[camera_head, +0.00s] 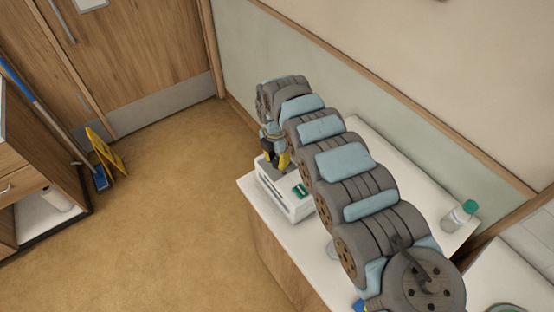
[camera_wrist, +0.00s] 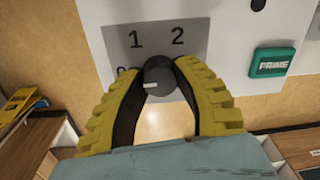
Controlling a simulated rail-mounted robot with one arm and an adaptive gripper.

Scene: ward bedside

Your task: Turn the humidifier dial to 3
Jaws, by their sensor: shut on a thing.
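The humidifier is a white box (camera_head: 290,204) on the bedside top, with a green patch on it. In the wrist view its grey dial plate (camera_wrist: 190,28) shows the numbers 1 and 2, and a label at left partly covered by a finger. The dial (camera_wrist: 158,72) is a dark round knob with a white mark on its lower left side, towards the covered label. No 3 is visible. My gripper (camera_wrist: 158,78) is shut on the dial, with one yellow finger on each side. In the head view my gripper (camera_head: 275,158) is at the humidifier's far end, and the dial is hidden.
A green PRIME button (camera_wrist: 272,62) sits right of the dial. A clear bottle with a green cap (camera_head: 460,215) stands on the white top (camera_head: 384,148) at right. My arm reaches over this top. A yellow floor sign (camera_head: 106,152) is far left; the floor between is clear.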

